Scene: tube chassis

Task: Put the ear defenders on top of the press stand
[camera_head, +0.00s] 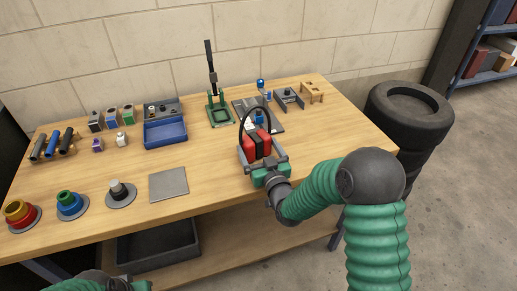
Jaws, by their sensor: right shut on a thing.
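The ear defenders (263,144), with red cups and a thin black headband arching upward, are between the grey fingers of my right gripper (262,156). That gripper is shut on them near the right part of the table. Whether they touch the tabletop is hard to tell. The press stand (219,114), with a green frame and a tall dark lever, stands behind and to the left of them, toward the wall. Its top shows no object resting on it. My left gripper (138,285) shows only in part at the bottom edge; its fingers are hidden.
A dark plate with small blue-topped parts (262,117) lies behind the ear defenders. A blue bin (165,132) stands left of the press stand. A flat grey plate (168,184) lies at the front. Stacked tyres (408,112) stand beyond the table's right edge.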

